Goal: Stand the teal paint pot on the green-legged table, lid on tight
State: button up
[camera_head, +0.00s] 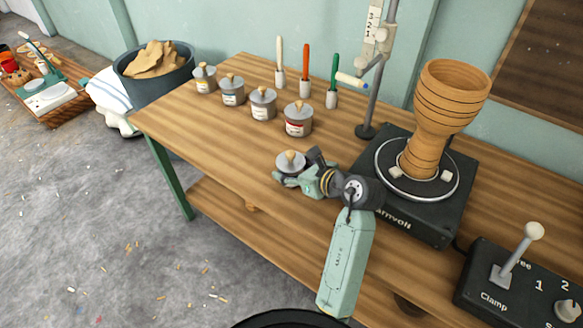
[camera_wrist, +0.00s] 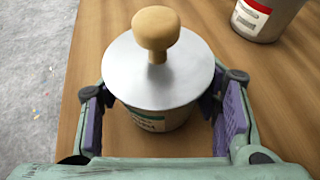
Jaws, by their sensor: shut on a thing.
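The paint pot with a teal label (camera_wrist: 150,122) is grey metal, upright, with a flat silver lid (camera_wrist: 158,70) and a wooden knob. The lid sits level over the pot's mouth; I cannot tell how tightly. My gripper (camera_wrist: 162,96) is shut on the pot, one purple-padded finger on each side. In the head view the lidded pot (camera_head: 290,160) is at the front edge area of the green-legged table (camera_head: 225,150), and my gripper (camera_head: 293,178) hides its lower body. I cannot tell whether its base touches the wood.
A row of several lidded pots stands behind, the nearest red-labelled (camera_head: 298,122). Brushes (camera_head: 305,75) stand upright beyond them. A black turntable (camera_head: 430,205) bears a wooden goblet drum (camera_head: 440,110) at right, near a metal stand (camera_head: 370,115).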

jog(key=shift+f, duration=0.25)
jog(key=o, duration=1.3)
jog(key=shift+r, duration=0.1)
jog(key=shift+c, duration=0.2)
